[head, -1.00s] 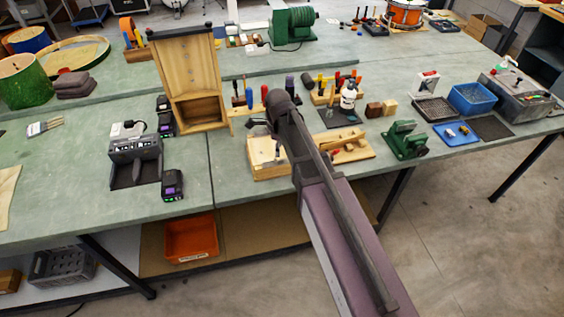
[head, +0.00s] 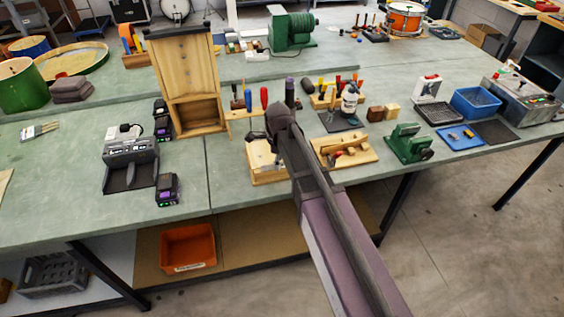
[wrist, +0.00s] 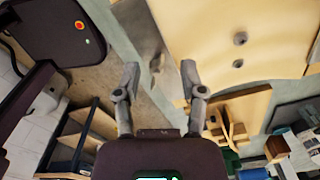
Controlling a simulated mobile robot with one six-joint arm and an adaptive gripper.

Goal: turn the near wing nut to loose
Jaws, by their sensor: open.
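A pale wooden fixture (head: 268,176) stands at the bench's front edge in the head view, partly hidden behind my arm. In the wrist view, its pale wooden face (wrist: 205,35) fills the upper right and carries two small grey round studs (wrist: 239,50). A grey metal piece (wrist: 152,45) shows at the left edge of this wood, just beyond my fingertips. It may be the near wing nut, but its wings are not clear. My gripper (wrist: 159,74) is open and empty, its fingers apart on either side of that piece. In the head view my gripper (head: 256,136) is small and dark beside the fixture.
A wooden board with a plane (head: 345,150) lies right of the fixture, and a green vise (head: 408,143) beyond it. A tall wooden cabinet (head: 187,85) and screwdrivers (head: 249,98) stand behind.

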